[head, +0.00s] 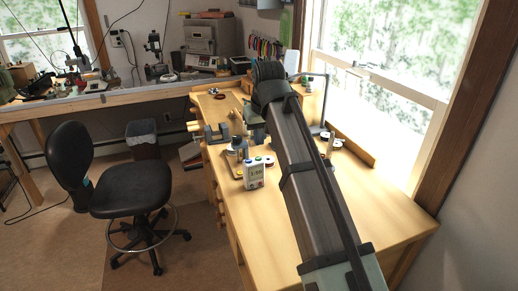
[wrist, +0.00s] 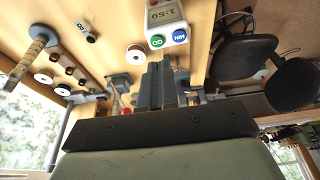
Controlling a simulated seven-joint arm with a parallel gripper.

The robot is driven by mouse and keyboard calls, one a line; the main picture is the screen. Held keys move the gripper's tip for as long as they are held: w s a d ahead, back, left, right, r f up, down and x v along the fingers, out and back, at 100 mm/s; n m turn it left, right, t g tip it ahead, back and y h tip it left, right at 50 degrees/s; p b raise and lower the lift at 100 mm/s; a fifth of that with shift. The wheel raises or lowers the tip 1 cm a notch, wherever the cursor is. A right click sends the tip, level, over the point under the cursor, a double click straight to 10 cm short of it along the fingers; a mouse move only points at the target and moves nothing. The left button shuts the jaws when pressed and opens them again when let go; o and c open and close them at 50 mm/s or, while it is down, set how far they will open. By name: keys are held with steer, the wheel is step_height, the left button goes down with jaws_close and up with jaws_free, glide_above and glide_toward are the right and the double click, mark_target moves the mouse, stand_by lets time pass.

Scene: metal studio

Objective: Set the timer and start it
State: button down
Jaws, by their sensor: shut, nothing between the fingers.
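The timer (head: 254,173) is a small white box standing on the wooden workbench, with a display on its front and coloured buttons on top. In the wrist view the timer (wrist: 167,20) shows upside down, with a green GO button and a blue MIN button; its display seems to read 1:50. My gripper (wrist: 160,70) is shut and empty, its fingertips close to the button side of the timer in the picture. No contact shows, and the exact gap is unclear. In the head view my arm hides much of the gripper.
The workbench (head: 310,215) carries spools and small tools behind the timer, partly hidden by my arm. A vise (head: 214,133) is at its left edge. A black chair (head: 125,188) stands to the left. The bench front is clear.

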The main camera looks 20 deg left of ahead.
steer(key=v, duration=0.8)
steer(key=shift+w+a, duration=0.1)
stand_by(0.4)
